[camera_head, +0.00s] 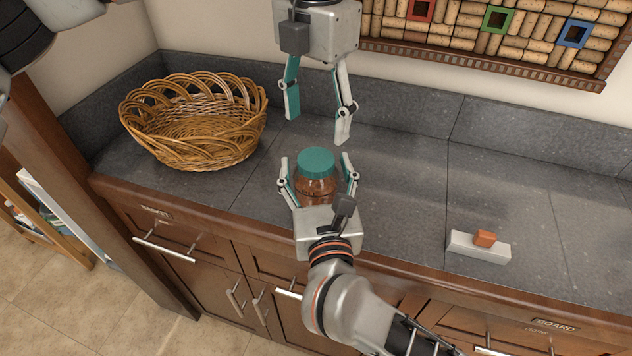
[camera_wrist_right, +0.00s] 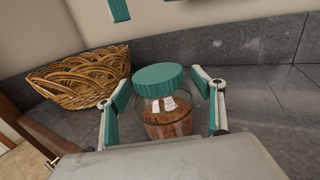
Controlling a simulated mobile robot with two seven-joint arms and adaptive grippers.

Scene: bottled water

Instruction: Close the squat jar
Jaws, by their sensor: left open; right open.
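The squat jar (camera_head: 315,184) stands upright on the grey counter, clear with reddish-brown contents. Its green lid (camera_head: 317,161) sits on its top; whether it is screwed tight I cannot tell. In the right wrist view the jar (camera_wrist_right: 167,116) and lid (camera_wrist_right: 159,79) show between the fingers. My right gripper (camera_head: 320,167) is open, with one finger on each side of the jar; contact is not clear. My left gripper (camera_head: 317,130) is open and empty above the lid, its fingers pointing down, apart from it.
A wicker basket (camera_head: 195,125) stands at the back left of the counter (camera_head: 400,190). A white block with an orange piece (camera_head: 480,246) lies near the front edge at the right. A cork board (camera_head: 490,30) hangs on the wall behind.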

